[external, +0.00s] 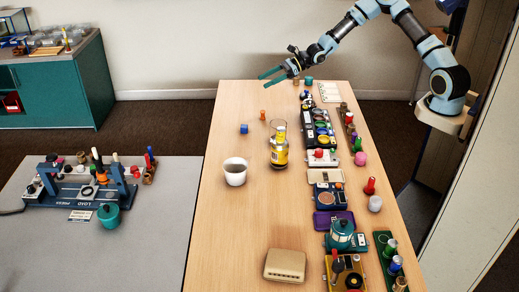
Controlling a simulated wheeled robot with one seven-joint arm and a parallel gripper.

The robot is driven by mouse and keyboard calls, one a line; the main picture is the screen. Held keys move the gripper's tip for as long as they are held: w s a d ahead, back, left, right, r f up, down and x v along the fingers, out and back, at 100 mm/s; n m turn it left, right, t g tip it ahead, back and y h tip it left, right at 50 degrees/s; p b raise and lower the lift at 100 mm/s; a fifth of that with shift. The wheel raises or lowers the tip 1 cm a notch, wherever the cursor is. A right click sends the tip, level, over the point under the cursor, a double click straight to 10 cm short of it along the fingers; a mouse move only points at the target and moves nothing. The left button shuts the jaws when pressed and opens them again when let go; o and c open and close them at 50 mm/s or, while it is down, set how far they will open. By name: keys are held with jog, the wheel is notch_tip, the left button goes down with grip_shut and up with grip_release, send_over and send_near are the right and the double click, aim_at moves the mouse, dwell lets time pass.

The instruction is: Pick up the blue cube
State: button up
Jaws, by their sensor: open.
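The small blue cube (244,129) sits on the wooden table near its left edge, toward the far end. Nothing touches it in this view. My gripper (268,76) is open and empty, with its two teal fingers pointing left. In the picture it shows above and to the right of the cube, over the far end of the table. My arm reaches in from the right.
A white cup (235,171), a yellow-labelled bottle (279,153) and a small orange peg (263,115) stand near the cube. Several trays and coloured pieces line the table's right side. A beige box (285,266) lies at the near end. The table's left strip is mostly clear.

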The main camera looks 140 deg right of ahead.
send_near(245, 126)
jog(key=shift+s+a, duration=0.15)
jog(key=shift+a, duration=0.05)
jog(key=shift+w+d+f, duration=0.1)
jog(key=shift+w+f, duration=0.15)
jog(key=shift+w, duration=0.05)
jog(key=p+x, duration=0.1)
jog(key=x, duration=0.3)
jog(key=shift+w+d, duration=0.15)
jog(key=shift+w, duration=0.1)
jog(key=shift+d+p+x, duration=0.25)
jog(key=shift+p+x, duration=0.1)
jog(key=shift+x, duration=2.4)
jog(key=shift+s, duration=0.1)
jog(key=shift+c, duration=0.2)
grip_shut()
